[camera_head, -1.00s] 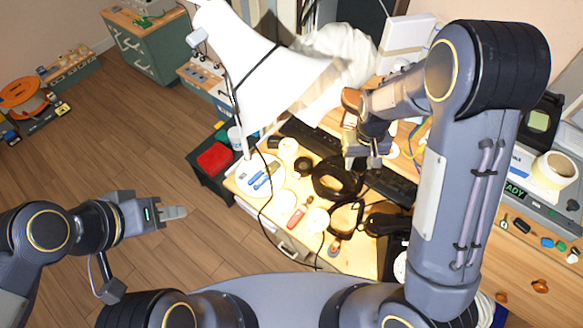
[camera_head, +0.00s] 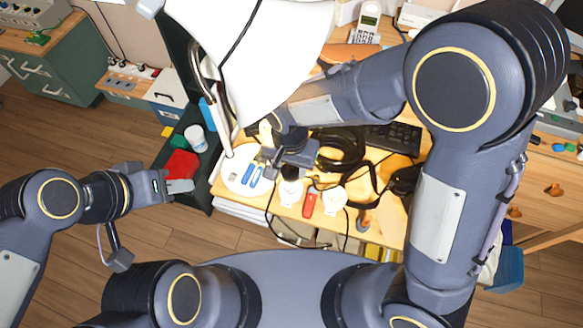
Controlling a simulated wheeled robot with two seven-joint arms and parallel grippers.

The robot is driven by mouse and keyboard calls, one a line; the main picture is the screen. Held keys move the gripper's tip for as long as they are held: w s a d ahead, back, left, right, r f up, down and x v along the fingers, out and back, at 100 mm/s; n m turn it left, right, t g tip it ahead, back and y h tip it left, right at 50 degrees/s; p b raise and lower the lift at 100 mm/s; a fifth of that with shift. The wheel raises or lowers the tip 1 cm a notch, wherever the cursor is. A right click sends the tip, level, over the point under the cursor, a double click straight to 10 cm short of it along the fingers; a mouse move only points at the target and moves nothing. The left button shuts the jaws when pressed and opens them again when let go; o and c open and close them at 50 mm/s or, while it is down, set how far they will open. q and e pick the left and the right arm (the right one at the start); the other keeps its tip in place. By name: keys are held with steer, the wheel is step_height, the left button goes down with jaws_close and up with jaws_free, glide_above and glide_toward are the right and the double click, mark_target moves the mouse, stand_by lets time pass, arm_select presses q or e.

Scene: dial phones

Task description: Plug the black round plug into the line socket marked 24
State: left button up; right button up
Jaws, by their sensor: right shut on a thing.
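My right gripper (camera_head: 270,164) is low over the table, beside a white round plate (camera_head: 235,174). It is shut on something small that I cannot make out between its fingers. I cannot pick out the black round plug with certainty. No socket marked 24 is legible. A panel with small sockets or knobs (camera_head: 128,78) stands at the upper left, too small to read.
A big white lamp shade (camera_head: 245,50) hangs over the table's left side. A black coiled cable (camera_head: 340,150), a keyboard (camera_head: 393,138), a red tool (camera_head: 309,204) and white round pieces crowd the table. A red box (camera_head: 181,164) stands left. A handset (camera_head: 367,22) stands behind.

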steer(key=shift+f+b, duration=2.1)
steer(key=shift+f, duration=0.65)
steer(key=shift+f+b, duration=0.5)
steer(key=shift+f, duration=0.2)
steer(key=o, duration=1)
steer(key=shift+c, duration=0.2)
steer(key=shift+r, duration=0.1)
